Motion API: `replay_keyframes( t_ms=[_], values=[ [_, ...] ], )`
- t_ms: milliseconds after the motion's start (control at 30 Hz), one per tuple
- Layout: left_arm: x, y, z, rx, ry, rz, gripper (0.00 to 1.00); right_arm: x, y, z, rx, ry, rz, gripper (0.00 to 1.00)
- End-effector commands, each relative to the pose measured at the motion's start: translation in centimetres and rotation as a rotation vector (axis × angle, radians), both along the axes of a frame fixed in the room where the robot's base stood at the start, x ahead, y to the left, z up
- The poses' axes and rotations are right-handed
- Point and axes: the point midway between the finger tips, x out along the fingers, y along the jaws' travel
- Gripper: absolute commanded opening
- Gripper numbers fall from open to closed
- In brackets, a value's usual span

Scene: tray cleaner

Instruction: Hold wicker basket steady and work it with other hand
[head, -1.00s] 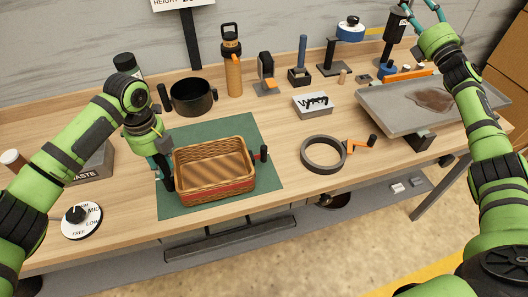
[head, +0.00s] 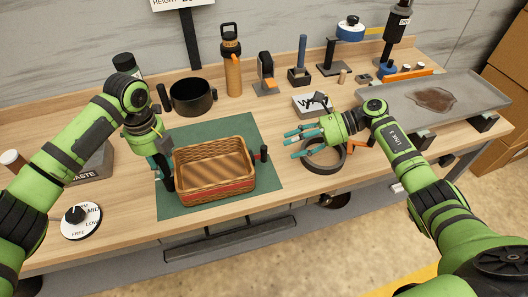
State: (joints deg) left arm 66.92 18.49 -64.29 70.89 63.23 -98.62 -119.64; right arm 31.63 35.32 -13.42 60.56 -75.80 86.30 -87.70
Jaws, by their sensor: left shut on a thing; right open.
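The wicker basket (head: 214,170) is woven brown with a red band and sits upright and empty on the green mat (head: 240,127). My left gripper (head: 167,180) is shut on the basket's left side; its fingertips are partly hidden by the wrist. My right gripper (head: 291,144) is open and empty, to the right of the basket and apart from it, above the dark ring (head: 335,167) and pointing left. A dark upright handle with a red part (head: 263,154) stands at the basket's right side.
A black pot (head: 192,97) and an orange bottle (head: 231,62) stand behind the mat. A white box (head: 310,108) lies behind my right gripper. A grey tray with a brown stain (head: 470,98) is at the right. A white dial (head: 81,220) lies front left.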

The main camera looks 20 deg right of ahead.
Motion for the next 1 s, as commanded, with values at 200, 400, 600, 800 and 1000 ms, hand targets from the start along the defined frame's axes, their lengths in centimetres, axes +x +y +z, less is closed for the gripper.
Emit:
replay_keyframes(
  t_ms=[200, 400, 600, 800, 1000],
  values=[
    [0.0, 0.0, 0.1, -0.002, -0.001, 0.0, 0.0, 0.8, 4.3, -1.7, 0.005, 0.0, 0.0, 0.54],
    [0.0, 0.0, 0.1, -0.002, -0.001, 0.0, 0.0, 1.4, 7.0, -2.9, 0.004, 0.001, -0.003, 0.54],
    [0.0, 0.0, 0.1, -0.002, -0.001, 0.0, 0.0, 1.7, 8.1, -3.4, 0.002, 0.001, -0.004, 0.54],
    [0.0, 0.0, 0.1, -0.002, -0.001, 0.0, 0.0, 1.7, 8.2, -3.4, 0.002, 0.001, -0.004, 0.54],
    [0.0, 0.0, 0.1, -0.002, -0.001, 0.0, 0.0, 1.7, 8.2, -3.4, 0.002, 0.001, -0.004, 0.02]
  ],
)
